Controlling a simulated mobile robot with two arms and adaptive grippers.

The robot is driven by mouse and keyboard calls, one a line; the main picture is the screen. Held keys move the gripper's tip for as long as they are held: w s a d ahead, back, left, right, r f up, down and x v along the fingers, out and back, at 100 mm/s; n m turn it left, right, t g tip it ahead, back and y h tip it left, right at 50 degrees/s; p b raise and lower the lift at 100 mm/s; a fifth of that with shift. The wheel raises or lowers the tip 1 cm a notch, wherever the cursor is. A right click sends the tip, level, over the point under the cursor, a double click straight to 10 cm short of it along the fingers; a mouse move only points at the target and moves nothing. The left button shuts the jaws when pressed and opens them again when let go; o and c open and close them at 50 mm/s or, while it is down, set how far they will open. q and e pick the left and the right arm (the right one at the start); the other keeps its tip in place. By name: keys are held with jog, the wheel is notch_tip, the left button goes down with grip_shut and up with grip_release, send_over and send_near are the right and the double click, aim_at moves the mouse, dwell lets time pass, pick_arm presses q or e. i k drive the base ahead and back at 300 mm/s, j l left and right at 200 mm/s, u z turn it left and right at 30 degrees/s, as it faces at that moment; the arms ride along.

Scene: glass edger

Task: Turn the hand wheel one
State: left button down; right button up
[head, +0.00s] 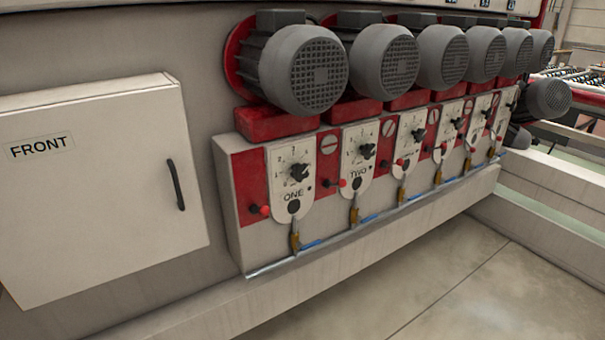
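The hand wheel one (299,172) is a small black knob on a white plate (291,183) marked "ONE", with a numbered scale around it. It is the nearest in a row of similar knobs along a red and grey panel. A black round spot sits below it on the plate. The knob's exact pointer setting is too small to read. Nothing touches the knob. Neither of my grippers shows in the head view.
A row of grey motors (304,70) juts out above the panel. A white cabinet door marked "FRONT" (90,230) with a black handle (176,185) is at left. Red-tipped levers (259,210) and small brass valves (295,241) sit near the plates. The tiled floor (430,280) in front is clear.

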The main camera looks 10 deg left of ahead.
aim_at(300, 172)
jog(key=u, duration=0.45)
jog(key=i+l+u, duration=0.5)
jog(key=l+u, duration=0.25)
jog(key=l, duration=0.15)
jog(key=i+l+u, duration=0.15)
jog(key=l+u, duration=0.15)
jog(key=l, duration=0.1)
